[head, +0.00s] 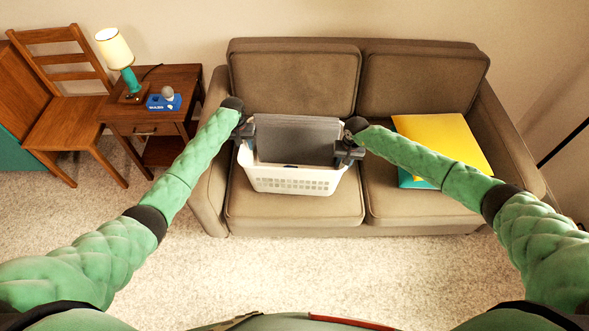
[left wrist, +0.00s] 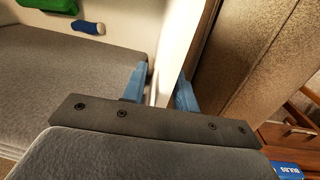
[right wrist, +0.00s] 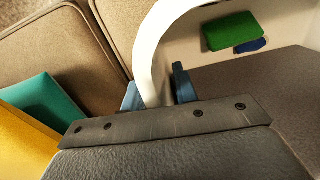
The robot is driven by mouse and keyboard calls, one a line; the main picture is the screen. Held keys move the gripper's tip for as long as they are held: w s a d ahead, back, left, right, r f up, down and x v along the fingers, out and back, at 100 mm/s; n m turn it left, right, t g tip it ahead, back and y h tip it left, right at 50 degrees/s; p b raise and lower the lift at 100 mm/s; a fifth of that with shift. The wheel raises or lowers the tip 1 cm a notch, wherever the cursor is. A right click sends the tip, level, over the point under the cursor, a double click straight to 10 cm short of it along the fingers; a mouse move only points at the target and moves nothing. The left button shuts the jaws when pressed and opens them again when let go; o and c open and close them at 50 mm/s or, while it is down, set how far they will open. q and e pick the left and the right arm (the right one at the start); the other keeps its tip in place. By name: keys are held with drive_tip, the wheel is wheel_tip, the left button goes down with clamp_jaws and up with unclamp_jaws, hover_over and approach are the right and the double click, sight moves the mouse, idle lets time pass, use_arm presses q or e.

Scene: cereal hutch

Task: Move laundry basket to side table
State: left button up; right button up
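The white laundry basket (head: 290,180) is at the left seat of the sofa; I cannot tell if it rests on the cushion or hangs just above it. A large dark grey item (head: 300,138) fills much of it, and a green item (right wrist: 231,32) and a blue one show inside. My left gripper (left wrist: 160,88) has its blue fingers on both sides of the basket's left rim, close against it. My right gripper (right wrist: 158,90) has its fingers likewise around the right rim. The wooden side table (head: 150,108) stands left of the sofa.
The side table holds a lamp (head: 116,52) and a blue box (head: 163,103) with a pale round top. A wooden chair (head: 70,110) stands left of it. A yellow item (head: 445,142) and a teal one lie on the sofa's right seat. The carpet (head: 260,270) in front is clear.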

use_arm(q)
drive_tip(key=shift+f, duration=0.4)
use_arm(e)
drive_tip(key=shift+a+f, duration=0.1)
drive_tip(key=shift+f, duration=0.25)
use_arm(q)
clamp_jaws()
use_arm(e)
clamp_jaws()
use_arm(q)
drive_tip(key=shift+r, duration=0.1)
idle(0.6)
